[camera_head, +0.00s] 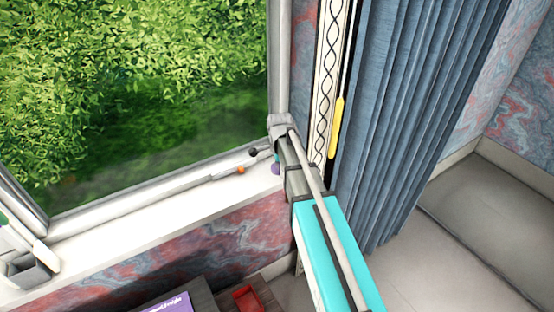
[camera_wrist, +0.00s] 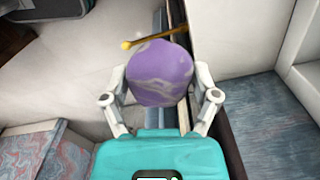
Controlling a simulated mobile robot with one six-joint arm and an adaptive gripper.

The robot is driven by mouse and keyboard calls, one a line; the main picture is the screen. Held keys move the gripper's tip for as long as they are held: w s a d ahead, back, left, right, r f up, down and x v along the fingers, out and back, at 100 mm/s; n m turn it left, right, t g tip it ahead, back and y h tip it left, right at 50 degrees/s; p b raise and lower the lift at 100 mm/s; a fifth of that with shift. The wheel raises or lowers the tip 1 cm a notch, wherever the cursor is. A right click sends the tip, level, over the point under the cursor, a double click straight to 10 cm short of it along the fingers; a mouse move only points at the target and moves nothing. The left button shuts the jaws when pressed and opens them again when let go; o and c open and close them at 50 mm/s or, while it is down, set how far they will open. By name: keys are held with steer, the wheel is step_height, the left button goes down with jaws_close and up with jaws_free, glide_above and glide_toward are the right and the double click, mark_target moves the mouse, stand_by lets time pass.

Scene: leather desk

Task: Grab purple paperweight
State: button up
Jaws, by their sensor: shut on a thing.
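The purple paperweight (camera_wrist: 160,72) is a rounded, egg-like lump with pale grey marbling. In the wrist view it sits between the two fingers of my gripper (camera_wrist: 160,88), one finger on each side of it. My gripper is shut on it. In the head view only a small purple part of the paperweight (camera_head: 276,168) shows beside the end of my arm, near the right end of the windowsill. My arm hides most of the gripper there. I cannot tell whether the paperweight touches anything below it.
The white windowsill (camera_head: 150,215) runs along the window; a small orange-tipped item (camera_head: 240,170) lies on it. A grey holder (camera_head: 28,270) stands at its left end. A blue curtain (camera_head: 400,110) hangs right of my arm. A red box (camera_head: 248,298) and purple book (camera_head: 172,303) are below.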

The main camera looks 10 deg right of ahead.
steer(key=s, duration=0.1)
steer(key=s+r+p, duration=0.1)
steer(key=s, duration=0.1)
steer(key=s+r, duration=0.1)
steer(key=shift+s+a, duration=0.1)
steer(key=shift+s, duration=0.2)
steer(key=shift+f, duration=0.15)
stand_by(0.3)
